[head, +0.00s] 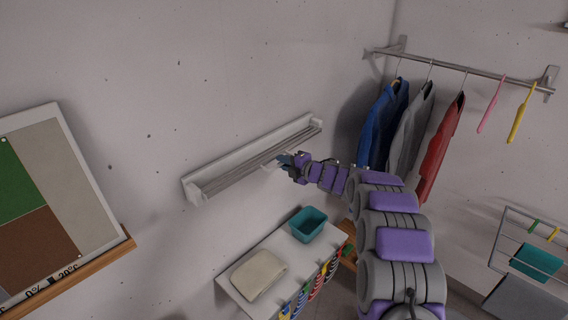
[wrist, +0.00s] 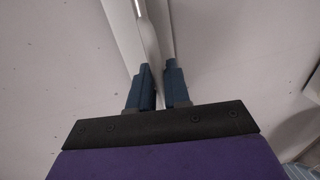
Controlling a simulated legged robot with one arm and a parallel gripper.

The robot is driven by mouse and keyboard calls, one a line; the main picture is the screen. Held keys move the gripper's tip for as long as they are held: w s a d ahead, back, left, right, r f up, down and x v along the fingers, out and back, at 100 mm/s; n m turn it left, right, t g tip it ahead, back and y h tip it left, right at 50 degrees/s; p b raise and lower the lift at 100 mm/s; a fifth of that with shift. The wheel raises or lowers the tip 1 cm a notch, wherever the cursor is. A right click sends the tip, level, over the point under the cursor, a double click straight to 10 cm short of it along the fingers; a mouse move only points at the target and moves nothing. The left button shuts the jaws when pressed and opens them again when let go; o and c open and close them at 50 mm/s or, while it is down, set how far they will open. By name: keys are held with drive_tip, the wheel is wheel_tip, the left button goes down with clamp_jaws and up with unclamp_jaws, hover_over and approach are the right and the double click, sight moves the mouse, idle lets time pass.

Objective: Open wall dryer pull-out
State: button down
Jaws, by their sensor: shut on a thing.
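The wall dryer pull-out (head: 250,160) is a long white rack with grey bars, fixed slantwise on the wall in the middle of the head view. Its bars lie close to its wall frame. My gripper (head: 284,162) is at the front of the rack, right of its middle. In the wrist view, the blue fingers of my gripper (wrist: 160,82) are on either side of a thin light part of the dryer (wrist: 145,28) and shut on it. The exact contact is partly hidden by the fingers.
Below the dryer stands a white cabinet top (head: 272,290) with a teal bin (head: 308,225) and a folded cream cloth (head: 259,275). Jackets (head: 385,125) hang from a wall rail (head: 455,70) at right. A framed board (head: 55,200) is at left.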

drive_tip(key=f+b+v, duration=0.3)
drive_tip(key=b+v, duration=0.1)
drive_tip(key=v, duration=1)
drive_tip(key=s+f+b+v, duration=0.1)
drive_tip(key=f+b+v, duration=0.2)
drive_tip(key=v, duration=1.1)
drive_tip(key=shift+d+f+b, duration=0.35)
drive_tip(key=shift+f+b, duration=0.1)
drive_tip(key=shift+b, duration=0.1)
drive_tip(key=c, duration=1.5)
unclamp_jaws()
drive_tip(key=shift+o, duration=1.2)
drive_tip(key=shift+w+a+r, duration=0.1)
drive_tip(key=shift+a+r, duration=0.15)
drive_tip(key=shift+a, duration=0.05)
drive_tip(key=v, duration=1.7)
drive_tip(key=shift+d, duration=0.3)
drive_tip(key=shift+f, duration=0.1)
